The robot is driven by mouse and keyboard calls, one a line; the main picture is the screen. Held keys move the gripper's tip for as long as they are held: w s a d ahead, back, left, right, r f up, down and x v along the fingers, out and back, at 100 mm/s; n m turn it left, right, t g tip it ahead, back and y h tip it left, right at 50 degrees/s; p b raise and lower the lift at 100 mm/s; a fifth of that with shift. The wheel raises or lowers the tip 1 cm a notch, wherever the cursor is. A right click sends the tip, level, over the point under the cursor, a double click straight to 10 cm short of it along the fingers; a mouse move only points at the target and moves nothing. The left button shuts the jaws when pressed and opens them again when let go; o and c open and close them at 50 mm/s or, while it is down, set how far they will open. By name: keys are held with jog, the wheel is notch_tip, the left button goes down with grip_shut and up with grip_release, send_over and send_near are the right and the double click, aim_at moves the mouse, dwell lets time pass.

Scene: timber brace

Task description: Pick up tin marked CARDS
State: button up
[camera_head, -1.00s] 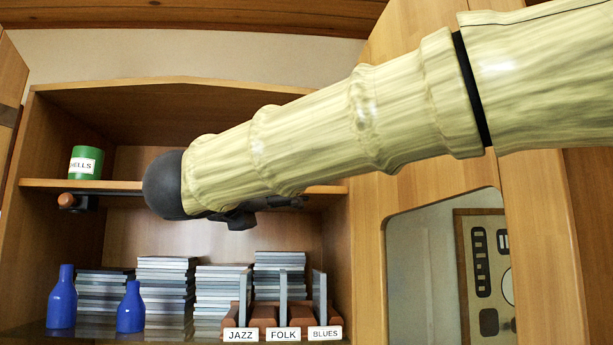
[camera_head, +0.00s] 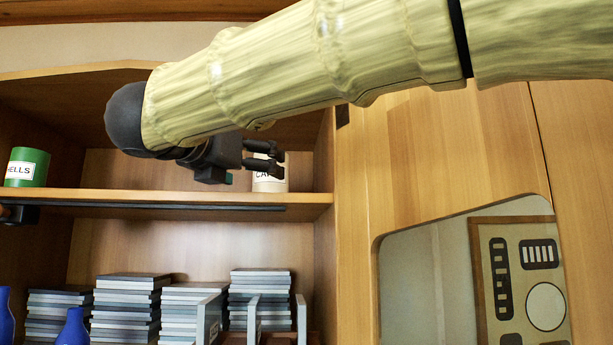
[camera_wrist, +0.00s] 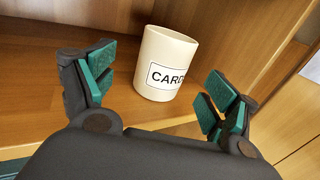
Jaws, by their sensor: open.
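The cream tin marked CARDS (camera_wrist: 165,62) stands on the shelf in the wrist view, ahead of my gripper and between the lines of its fingers. In the head view the tin (camera_head: 270,178) is at the right end of the upper shelf, partly hidden behind my fingers. My gripper (camera_wrist: 158,95) is open, with green pads on both sides and nothing between them. In the head view my gripper (camera_head: 272,158) points right, close in front of the tin. I see no contact with the tin.
A green tin (camera_head: 27,167), its label partly cut off, stands at the left of the upper shelf (camera_head: 180,197). Stacks of cases (camera_head: 127,305) and blue bottles (camera_head: 73,328) are below. The cabinet's right side wall (camera_head: 324,150) is near the CARDS tin.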

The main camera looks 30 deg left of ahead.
jog(key=shift+w, duration=0.7)
jog(key=shift+w+r+p, duration=0.3)
jog(key=shift+w+p, duration=0.25)
jog(key=shift+p, duration=0.3)
jog(key=w+p, duration=0.2)
jog(key=w, duration=0.1)
jog(key=shift+w+f, duration=0.15)
jog(key=shift+w, duration=0.3)
jog(key=c, duration=1.2)
